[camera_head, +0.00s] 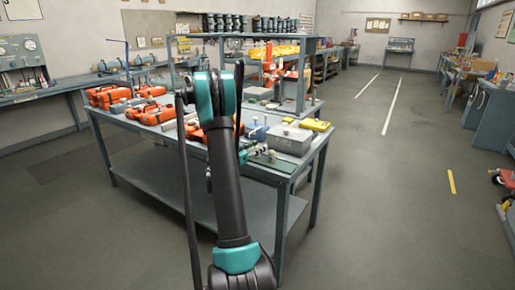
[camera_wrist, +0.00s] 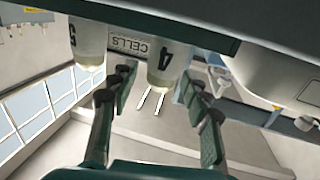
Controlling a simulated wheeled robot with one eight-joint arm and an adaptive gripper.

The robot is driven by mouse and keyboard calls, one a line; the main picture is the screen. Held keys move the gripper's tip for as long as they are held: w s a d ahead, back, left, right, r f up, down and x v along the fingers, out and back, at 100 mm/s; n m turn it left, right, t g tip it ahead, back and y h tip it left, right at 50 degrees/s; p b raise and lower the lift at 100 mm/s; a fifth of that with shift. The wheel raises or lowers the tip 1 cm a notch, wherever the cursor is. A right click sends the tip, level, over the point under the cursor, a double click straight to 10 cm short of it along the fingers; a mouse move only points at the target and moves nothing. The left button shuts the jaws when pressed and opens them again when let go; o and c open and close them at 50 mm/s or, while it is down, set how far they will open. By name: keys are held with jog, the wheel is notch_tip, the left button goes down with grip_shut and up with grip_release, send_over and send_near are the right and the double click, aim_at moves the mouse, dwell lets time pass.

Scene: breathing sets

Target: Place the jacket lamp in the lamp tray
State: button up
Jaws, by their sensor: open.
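My gripper (camera_wrist: 160,78) is open in the wrist view, its two dark fingers apart with nothing clearly held between them. A pale cylinder marked 4 (camera_wrist: 163,62) shows between and beyond the fingertips. A similar one marked 5 (camera_wrist: 88,42) is to its left. I cannot tell whether either is the jacket lamp, or whether the fingers touch one. In the head view my arm hides my gripper, which is over the workbench (camera_head: 160,177). I cannot pick out the jacket lamp or the lamp tray with certainty in either view.
The bench holds orange sets (camera_head: 150,114), a grey box (camera_head: 290,139) and a yellow case (camera_head: 315,125). A raised shelf (camera_head: 300,44) stands over its back. In the wrist view a sign reading CELLS (camera_wrist: 128,43) is close by.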

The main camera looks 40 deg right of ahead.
jog(key=shift+a+r, duration=0.1)
jog(key=shift+r, duration=0.05)
jog(key=s+a, duration=0.2)
jog(key=a, duration=0.8)
jog(key=s+a+f+n+y, duration=0.3)
jog(key=s+a+n+y, duration=0.2)
jog(key=s+a, duration=0.3)
jog(key=s+a+f+n+y, duration=0.3)
jog(key=s+a+n+y, duration=0.2)
jog(key=s+a, duration=0.4)
jog(key=s+a+f+n+y, duration=0.3)
jog(key=s+a+n+y, duration=0.2)
jog(key=a, duration=1.1)
jog(key=s+y, duration=0.2)
jog(key=s, duration=0.2)
jog(key=shift+s+n+t+y, duration=0.2)
jog(key=shift+n+t+y, duration=0.1)
jog(key=shift+n+t, duration=0.1)
